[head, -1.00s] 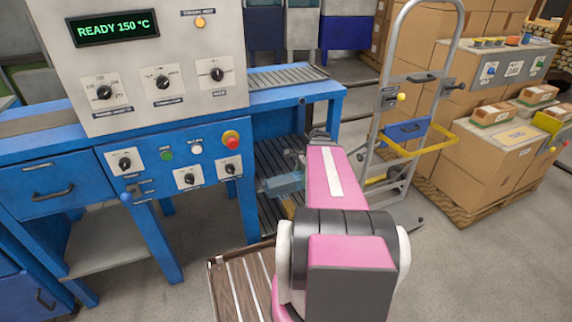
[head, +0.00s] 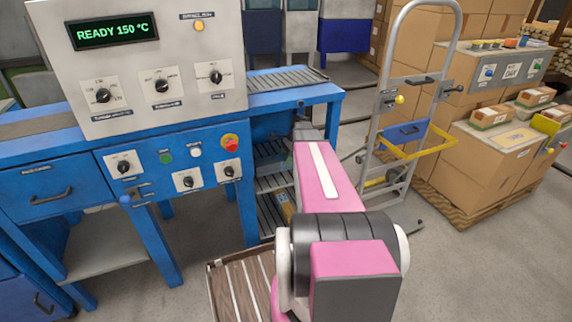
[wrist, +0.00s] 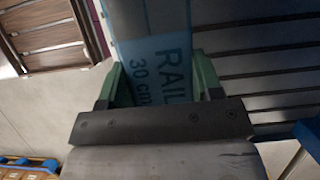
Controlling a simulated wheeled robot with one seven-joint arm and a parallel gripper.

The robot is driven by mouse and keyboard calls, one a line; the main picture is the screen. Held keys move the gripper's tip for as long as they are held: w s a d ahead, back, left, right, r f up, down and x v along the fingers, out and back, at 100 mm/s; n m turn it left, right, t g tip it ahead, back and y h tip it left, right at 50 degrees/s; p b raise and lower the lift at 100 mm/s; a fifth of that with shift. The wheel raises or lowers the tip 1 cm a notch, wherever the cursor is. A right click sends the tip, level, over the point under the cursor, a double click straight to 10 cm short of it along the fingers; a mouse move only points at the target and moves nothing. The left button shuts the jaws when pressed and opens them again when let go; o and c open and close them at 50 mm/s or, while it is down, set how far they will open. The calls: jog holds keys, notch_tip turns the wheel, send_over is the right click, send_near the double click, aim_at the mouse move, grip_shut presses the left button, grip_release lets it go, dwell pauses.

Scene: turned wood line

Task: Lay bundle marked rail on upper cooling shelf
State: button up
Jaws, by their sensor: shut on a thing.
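My gripper (wrist: 160,88) is shut on the bundle marked RAIL 30 cm (wrist: 148,50), a blue-wrapped pack, in the wrist view. Its green fingers stand on both sides of the pack. In the head view my pink arm hides the gripper and most of the bundle. Slatted cooling shelves stand under the right end of the blue machine; the upper shelf (head: 272,151) and a lower shelf (head: 268,215) show left of my arm. Dark slats (wrist: 275,70) lie beside the bundle on the right in the wrist view. I cannot tell whether the bundle touches them.
A slatted wooden rack (head: 240,288) stands on the floor in front of the shelves; blue machine legs (head: 247,205) flank them. A hand truck (head: 400,140) and boxes on a pallet (head: 495,160) stand to the right. Open floor lies between.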

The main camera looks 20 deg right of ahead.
jog(key=shift+w+f, duration=0.15)
jog(key=shift+f, duration=1.6)
jog(key=o, duration=1.4)
jog(key=shift+f, duration=0.1)
jog(key=shift+c, duration=0.2)
jog(key=shift+v, duration=3.9)
